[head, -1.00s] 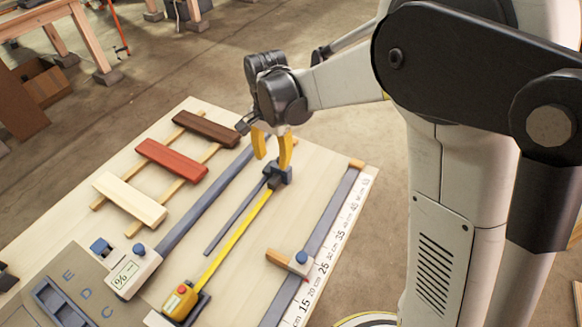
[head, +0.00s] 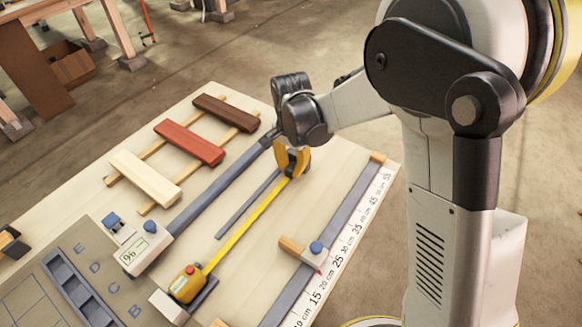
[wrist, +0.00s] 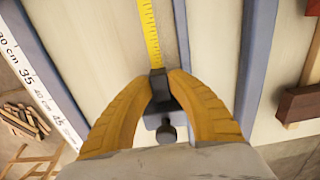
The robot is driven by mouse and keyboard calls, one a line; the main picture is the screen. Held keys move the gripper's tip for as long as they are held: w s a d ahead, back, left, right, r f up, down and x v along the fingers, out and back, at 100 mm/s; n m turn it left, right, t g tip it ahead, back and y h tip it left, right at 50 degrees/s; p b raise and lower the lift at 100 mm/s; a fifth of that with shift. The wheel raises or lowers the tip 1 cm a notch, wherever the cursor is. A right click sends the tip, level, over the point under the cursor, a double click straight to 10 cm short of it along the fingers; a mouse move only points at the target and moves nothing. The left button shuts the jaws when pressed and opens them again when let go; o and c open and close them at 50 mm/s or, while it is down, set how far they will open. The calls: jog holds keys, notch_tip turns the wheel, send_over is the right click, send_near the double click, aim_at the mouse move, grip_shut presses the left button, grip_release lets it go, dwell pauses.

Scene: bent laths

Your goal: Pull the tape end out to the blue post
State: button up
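The yellow tape (head: 245,226) runs out of its yellow case (head: 187,285) up the board. It also shows in the wrist view (wrist: 149,32), ending at a small dark block, the tape end (wrist: 159,84). My gripper (wrist: 160,77) has its yellow fingers on both sides of this block, and the tips look closed against it. In the head view my gripper (head: 291,172) is low over the tape's far end and hides most of it. Just beyond the tape end is a grey-blue block with a dark round knob (wrist: 167,133), possibly the blue post.
A grey strip (head: 247,205) lies left of the tape, with a long grey rail (head: 222,185) beyond it. Three coloured slats (head: 190,142) lie on thin strips at the left.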

aim_at(292, 166)
grip_shut()
jog(key=shift+w+d, duration=0.1)
jog(key=shift+w, duration=0.05)
jog(key=o, duration=0.9)
grip_release()
notch_tip(292, 166, up, 12)
